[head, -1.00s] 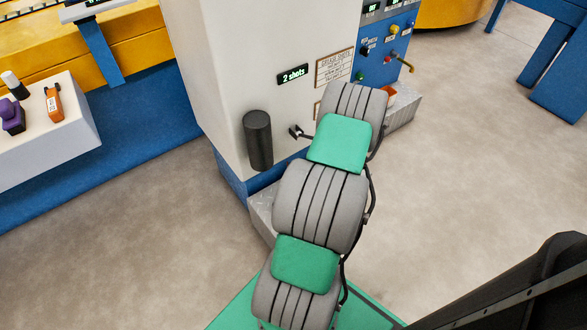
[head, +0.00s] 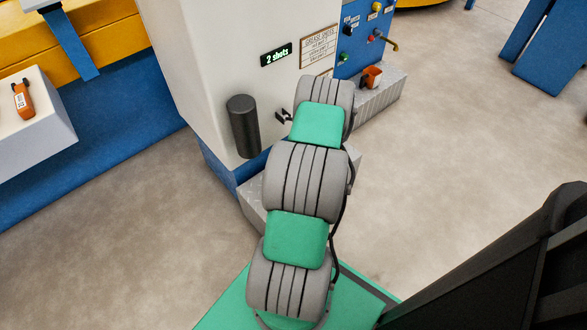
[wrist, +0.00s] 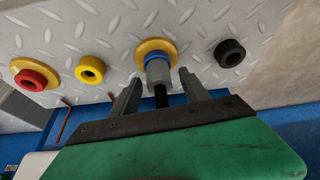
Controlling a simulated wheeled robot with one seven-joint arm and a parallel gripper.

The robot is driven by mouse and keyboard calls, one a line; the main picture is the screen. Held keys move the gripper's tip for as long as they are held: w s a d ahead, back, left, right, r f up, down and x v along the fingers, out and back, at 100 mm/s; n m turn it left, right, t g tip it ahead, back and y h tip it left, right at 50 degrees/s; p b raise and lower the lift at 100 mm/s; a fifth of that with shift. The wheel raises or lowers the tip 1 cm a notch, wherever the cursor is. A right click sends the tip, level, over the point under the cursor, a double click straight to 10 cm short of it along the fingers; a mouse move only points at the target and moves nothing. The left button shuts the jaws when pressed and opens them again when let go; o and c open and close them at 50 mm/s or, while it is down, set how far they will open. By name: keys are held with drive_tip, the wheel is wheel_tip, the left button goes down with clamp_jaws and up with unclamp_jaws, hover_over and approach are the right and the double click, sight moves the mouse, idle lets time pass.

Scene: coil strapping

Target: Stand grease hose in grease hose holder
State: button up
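In the wrist view, a grey fitting (wrist: 159,71) with a blue collar stands against a yellow ring (wrist: 150,50) on a diamond-plate surface. A short black piece, apparently the grease hose (wrist: 161,96), runs from it towards my gripper. My gripper (wrist: 160,92) is open, with one finger on each side of the fitting and gaps showing. In the head view my arm hides the gripper and the hose. A black cylinder (head: 243,126) is upright on the white cabinet's face, with a small dark bracket (head: 284,117) to its right. I cannot tell which part is the hose holder.
Red (wrist: 31,80), yellow (wrist: 90,69) and black (wrist: 229,52) round fittings sit on the same plate. The white cabinet (head: 205,80) rises close to my arm. An orange item (head: 371,77) rests on the grey ledge.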

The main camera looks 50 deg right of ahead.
clamp_jaws()
idle(0.3)
drive_tip(key=c, duration=0.5)
unclamp_jaws()
drive_tip(key=shift+c, duration=0.2)
clamp_jaws()
drive_tip(key=shift+r+p, duration=0.35)
drive_tip(key=shift+r, duration=0.3)
idle(0.4)
drive_tip(key=shift+c, duration=0.4)
unclamp_jaws()
clamp_jaws()
